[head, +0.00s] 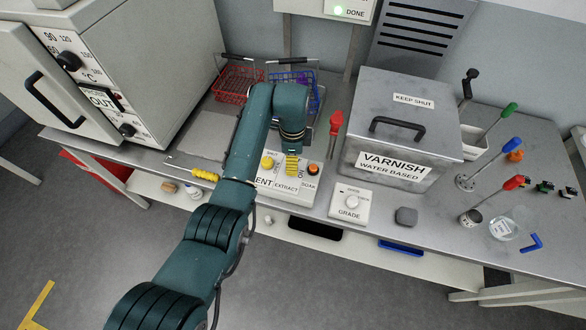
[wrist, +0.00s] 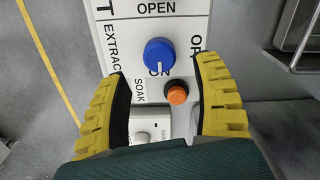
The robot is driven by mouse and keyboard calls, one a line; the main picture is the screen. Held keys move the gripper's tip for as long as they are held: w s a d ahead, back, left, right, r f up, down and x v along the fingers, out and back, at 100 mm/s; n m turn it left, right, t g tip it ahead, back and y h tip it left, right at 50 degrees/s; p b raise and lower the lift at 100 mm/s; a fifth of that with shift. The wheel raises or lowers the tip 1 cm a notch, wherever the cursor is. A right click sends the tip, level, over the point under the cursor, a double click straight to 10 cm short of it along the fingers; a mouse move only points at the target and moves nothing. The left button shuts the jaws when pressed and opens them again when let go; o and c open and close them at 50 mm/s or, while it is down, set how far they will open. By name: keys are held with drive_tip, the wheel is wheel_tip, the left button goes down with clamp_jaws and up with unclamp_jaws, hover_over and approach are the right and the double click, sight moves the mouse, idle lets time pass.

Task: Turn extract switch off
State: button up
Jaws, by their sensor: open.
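The extract switch is a blue round knob (wrist: 160,53) on a white control panel (wrist: 125,40), next to the word EXTRACT. Its white mark points down in the wrist view, toward the ON label. A partly cut-off label beginning OF stands to its right. My gripper (wrist: 162,70) is open, with its yellow fingers apart on either side below the knob, holding nothing. In the head view my gripper (head: 292,165) hangs over the panel and hides the blue knob. Whether the fingertips touch the panel I cannot tell.
An orange button (wrist: 177,94) sits close by the knob, between my fingers.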

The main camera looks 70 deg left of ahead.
wheel_tip(320, 180, down, 5)
drive_tip(key=shift+r+b, duration=0.2)
drive_tip(key=shift+b, duration=0.15)
drive_tip(key=shift+c, duration=0.3)
drive_tip(key=c, duration=1.1)
